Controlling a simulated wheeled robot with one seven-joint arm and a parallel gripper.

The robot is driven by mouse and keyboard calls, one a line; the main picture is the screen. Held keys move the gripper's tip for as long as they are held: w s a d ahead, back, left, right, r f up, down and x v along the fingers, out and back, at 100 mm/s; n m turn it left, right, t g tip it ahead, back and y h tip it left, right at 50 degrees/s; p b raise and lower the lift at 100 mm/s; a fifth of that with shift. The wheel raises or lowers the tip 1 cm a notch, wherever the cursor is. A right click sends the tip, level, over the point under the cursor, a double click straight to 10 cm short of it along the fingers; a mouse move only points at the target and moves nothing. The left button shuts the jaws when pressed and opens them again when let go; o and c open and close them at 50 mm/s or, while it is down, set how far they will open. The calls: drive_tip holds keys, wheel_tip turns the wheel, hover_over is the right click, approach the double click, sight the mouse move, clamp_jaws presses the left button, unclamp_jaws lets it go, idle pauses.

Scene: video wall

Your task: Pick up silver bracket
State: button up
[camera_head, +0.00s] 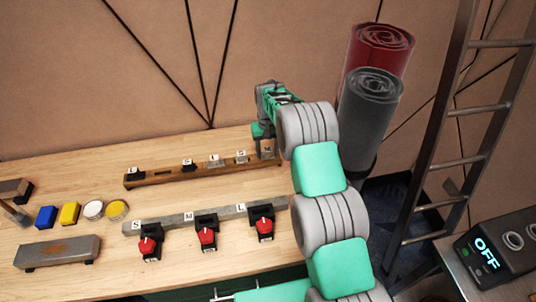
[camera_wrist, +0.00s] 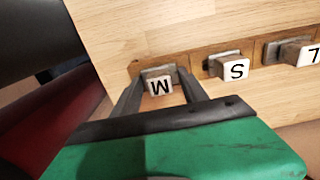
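A silver bracket with a white M label (camera_wrist: 160,84) sits on the wooden rail in the wrist view, between my fingertips. My gripper (camera_wrist: 159,80) is open, with one finger on each side of this bracket; contact cannot be told. Silver brackets labelled S (camera_wrist: 232,67) and L (camera_wrist: 298,52) stand beside it to the right. In the head view, my gripper (camera_head: 264,145) is at the rail's right end and partly hides the M bracket. The S (camera_head: 241,157) and L (camera_head: 214,160) brackets show left of it.
The wooden rail (camera_head: 165,178) also bears black brackets farther left. In front is a grey bar (camera_head: 181,219) with several red-knobbed switches. Blue and yellow blocks, round tins and a grey block (camera_head: 57,252) lie at left. Rolled material (camera_head: 371,110) and a ladder (camera_head: 452,165) stand right.

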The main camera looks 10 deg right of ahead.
clamp_jaws()
idle(0.3)
drive_tip(key=shift+r, duration=0.15)
drive_tip(key=shift+w+r, duration=0.1)
drive_tip(key=shift+r, duration=0.2)
wheel_tip(320, 180, up, 9)
drive_tip(key=b, duration=0.2)
drive_tip(key=shift+r+b, duration=0.15)
drive_tip(key=shift+b, duration=0.25)
